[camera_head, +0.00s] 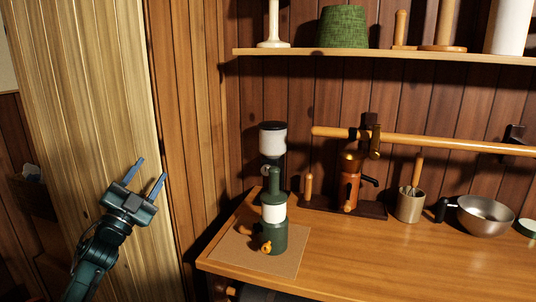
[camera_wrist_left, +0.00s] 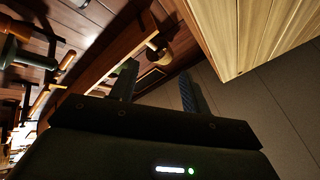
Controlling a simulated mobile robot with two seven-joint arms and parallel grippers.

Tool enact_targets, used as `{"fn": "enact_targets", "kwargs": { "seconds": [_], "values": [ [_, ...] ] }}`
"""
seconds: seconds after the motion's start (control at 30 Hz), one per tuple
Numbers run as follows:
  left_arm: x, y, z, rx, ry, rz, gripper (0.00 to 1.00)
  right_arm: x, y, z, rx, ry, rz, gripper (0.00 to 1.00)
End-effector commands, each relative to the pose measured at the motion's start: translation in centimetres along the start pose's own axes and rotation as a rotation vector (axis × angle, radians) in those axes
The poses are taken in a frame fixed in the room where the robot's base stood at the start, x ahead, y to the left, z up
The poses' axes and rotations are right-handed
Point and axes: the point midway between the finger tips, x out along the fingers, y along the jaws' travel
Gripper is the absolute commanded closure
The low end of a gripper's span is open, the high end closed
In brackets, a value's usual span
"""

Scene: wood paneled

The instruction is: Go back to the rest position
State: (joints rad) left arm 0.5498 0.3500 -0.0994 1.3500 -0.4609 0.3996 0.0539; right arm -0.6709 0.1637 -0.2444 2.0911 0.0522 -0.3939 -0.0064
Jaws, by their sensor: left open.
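My left gripper (camera_head: 151,177) is at the left in the head view, raised beside the pale wood panel. Its two blue fingers point up and stand apart, with nothing between them. In the left wrist view the same open gripper (camera_wrist_left: 158,92) shows its fingers apart and empty. It is left of the counter and touches nothing that I can see. My right gripper does not show in either view.
A wooden counter (camera_head: 400,262) fills the right, with a green and white grinder (camera_head: 273,190) on a brown mat (camera_head: 290,262). An orange-brown device (camera_head: 350,185), a utensil cup (camera_head: 410,204) and a metal pan (camera_head: 485,216) stand behind. A shelf (camera_head: 390,54) runs above. A pale panel (camera_head: 90,80) stands left.

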Motion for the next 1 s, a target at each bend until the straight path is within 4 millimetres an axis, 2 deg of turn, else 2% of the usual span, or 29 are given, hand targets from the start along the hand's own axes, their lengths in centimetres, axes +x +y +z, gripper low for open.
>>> {"fn": "enact_targets", "kwargs": {
  "seconds": [0.03,0.1,0.2,0.3,0.47,0.5,0.67,0.77,0.87,1.0],
  "values": [
    [-0.1,-0.4,2.0,-0.054,-0.107,-0.027,0.53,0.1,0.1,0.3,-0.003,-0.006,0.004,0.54],
    [-0.6,-0.7,4.8,-0.131,-0.252,-0.052,0.53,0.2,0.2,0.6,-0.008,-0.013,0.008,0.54],
    [-1.7,-0.2,7.9,-0.227,-0.428,-0.064,0.53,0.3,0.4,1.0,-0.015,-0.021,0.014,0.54],
    [-3.1,0.7,10.4,-0.317,-0.579,-0.056,0.53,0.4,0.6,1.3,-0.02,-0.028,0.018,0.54],
    [-5.6,3.0,13.2,-0.45,-0.795,-0.015,0.53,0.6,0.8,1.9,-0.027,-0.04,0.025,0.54],
    [-7.2,5.0,12.9,-0.451,-0.799,0.013,0.53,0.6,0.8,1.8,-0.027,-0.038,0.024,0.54],
    [-12.1,10.6,11.7,-0.479,-0.829,0.093,0.53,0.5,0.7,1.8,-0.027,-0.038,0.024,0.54],
    [-15.9,14.3,10.5,-0.507,-0.855,0.15,0.53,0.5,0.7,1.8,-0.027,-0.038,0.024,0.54],
    [-20.7,18.3,8.4,-0.546,-0.887,0.215,0.53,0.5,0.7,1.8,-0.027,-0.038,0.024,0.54],
    [-28.6,23.6,3.9,-0.627,-0.946,0.311,0.53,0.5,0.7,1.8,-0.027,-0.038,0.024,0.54]
  ]
}}
